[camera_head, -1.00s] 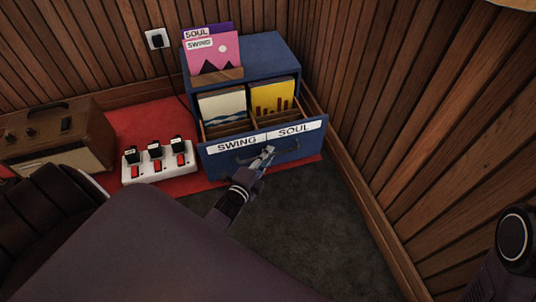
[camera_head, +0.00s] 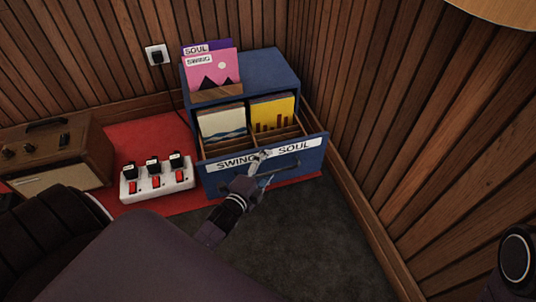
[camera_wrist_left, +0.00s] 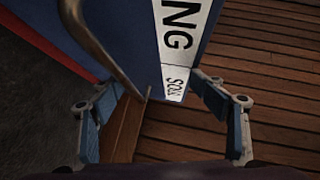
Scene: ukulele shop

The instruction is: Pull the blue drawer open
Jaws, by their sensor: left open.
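The blue drawer (camera_head: 312,160) is pulled out of the blue cabinet (camera_head: 270,68), and its inside shows from above. Its front bears white SWING and SOUL labels and a dark curved handle (camera_head: 283,172). My left gripper (camera_head: 262,158) is at the drawer front, by the handle and below the labels. In the left wrist view its two blue-grey fingers (camera_wrist_left: 160,100) are apart. The handle (camera_wrist_left: 102,50) comes down from the upper left there, its end between the fingers; contact cannot be told. My right gripper is out of view.
Two record sleeves (camera_head: 222,122) stand in the drawer; others sit on the cabinet top. A white power strip (camera_head: 157,183) lies left on the red mat (camera_head: 135,145), beside a brown radio (camera_head: 55,155). A wood wall is close on the right; dark floor lies in front.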

